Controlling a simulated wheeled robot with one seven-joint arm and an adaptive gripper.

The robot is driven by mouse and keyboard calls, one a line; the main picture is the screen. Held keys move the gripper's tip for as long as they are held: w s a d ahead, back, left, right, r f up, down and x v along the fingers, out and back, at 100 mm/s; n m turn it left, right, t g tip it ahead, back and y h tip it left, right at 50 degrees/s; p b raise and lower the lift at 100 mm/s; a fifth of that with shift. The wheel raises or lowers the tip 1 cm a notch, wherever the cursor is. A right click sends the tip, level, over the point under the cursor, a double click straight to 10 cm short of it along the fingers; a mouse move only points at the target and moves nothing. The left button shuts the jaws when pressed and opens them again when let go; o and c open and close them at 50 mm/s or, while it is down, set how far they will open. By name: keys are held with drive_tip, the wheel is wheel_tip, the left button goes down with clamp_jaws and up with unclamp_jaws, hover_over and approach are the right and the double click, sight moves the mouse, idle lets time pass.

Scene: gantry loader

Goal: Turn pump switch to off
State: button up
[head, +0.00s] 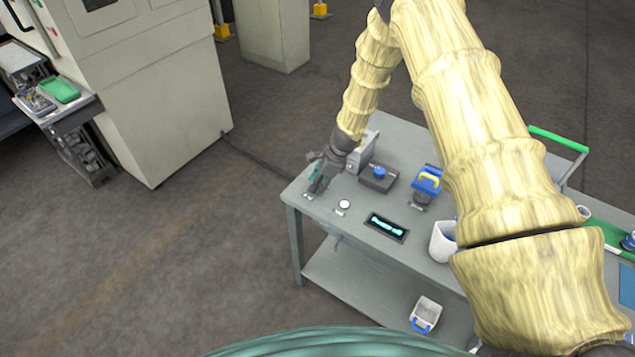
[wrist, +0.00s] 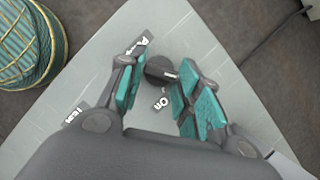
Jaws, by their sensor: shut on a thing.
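The pump switch is a dark round knob (wrist: 160,69) with a short white mark on its lower right side. It sits on the grey bench top between my finger pads in the wrist view. Printed labels lie around it; one reads "On" (wrist: 161,102), and another at the upper left (wrist: 141,45) is partly covered by my finger. My gripper (head: 317,184) points down at the bench's left corner in the head view and is shut on the knob. The gripper hides the knob in the head view.
A bin (head: 425,314) stands on the shelf below. Floor left is clear.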

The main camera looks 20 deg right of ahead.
drive_tip(key=o, duration=1)
drive_tip(key=v, duration=1.2)
